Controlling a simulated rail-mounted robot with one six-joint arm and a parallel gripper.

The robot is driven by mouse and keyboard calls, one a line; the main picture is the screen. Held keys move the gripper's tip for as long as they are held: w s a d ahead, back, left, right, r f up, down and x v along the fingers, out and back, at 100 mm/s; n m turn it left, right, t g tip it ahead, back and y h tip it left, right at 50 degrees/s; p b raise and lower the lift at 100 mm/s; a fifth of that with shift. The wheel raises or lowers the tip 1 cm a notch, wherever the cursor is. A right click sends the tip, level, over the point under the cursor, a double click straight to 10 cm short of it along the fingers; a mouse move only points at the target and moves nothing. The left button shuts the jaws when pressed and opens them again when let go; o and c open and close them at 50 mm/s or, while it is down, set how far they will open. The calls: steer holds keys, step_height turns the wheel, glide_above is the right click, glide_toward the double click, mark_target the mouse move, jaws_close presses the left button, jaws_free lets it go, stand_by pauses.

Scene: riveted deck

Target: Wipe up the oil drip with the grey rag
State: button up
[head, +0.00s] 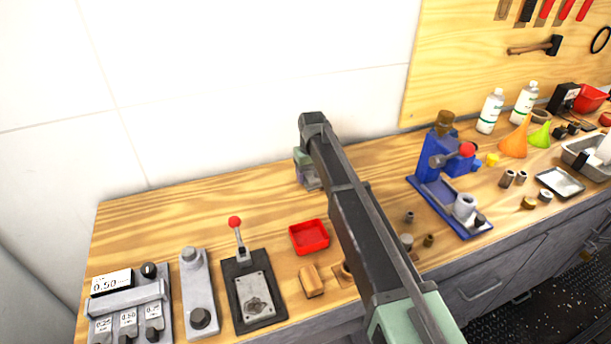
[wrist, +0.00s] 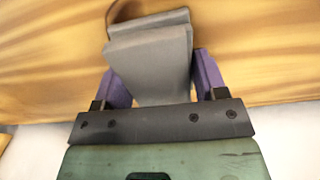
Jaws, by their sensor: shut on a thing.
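My gripper (wrist: 152,85) is shut on the grey rag (wrist: 150,60), a folded block between its two purple fingers in the wrist view. The rag is over the wooden bench top; I cannot tell whether it touches the wood. In the head view my gripper (head: 308,178) is at the back of the bench near the wall, partly hidden by my arm, and the rag is hard to make out there. I cannot pick out the oil drip for certain in either view. A dark curved band beside the rag in the wrist view may be only wood grain.
A red tray (head: 309,237) and a lever plate (head: 253,290) stand in front of my gripper. A blue press (head: 440,165) stands to the right, with small metal parts near it. The back left of the bench is clear.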

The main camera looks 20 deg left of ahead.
mark_target(323, 195)
steer(key=shift+w+d, duration=0.2)
steer(key=shift+d, duration=0.1)
steer(key=shift+s+d+f, duration=0.1)
steer(key=shift+s+d, duration=0.25)
steer(key=shift+c, duration=0.3)
steer(key=shift+s+d+r, duration=0.1)
steer(key=shift+s+d, duration=0.95)
steer(key=shift+s, duration=0.2)
steer(key=shift+s+d+r, duration=0.1)
steer(key=shift+s+d, duration=0.9)
steer(key=shift+s, duration=0.25)
steer(key=shift+f, duration=0.15)
steer(key=shift+w+a, duration=1.25)
steer(key=shift+w, duration=0.2)
steer(key=shift+w+a, duration=1.2)
steer(key=shift+w, duration=0.25)
step_height(323, 195, up, 6)
steer(key=p, duration=0.6)
steer(key=shift+f, duration=0.1)
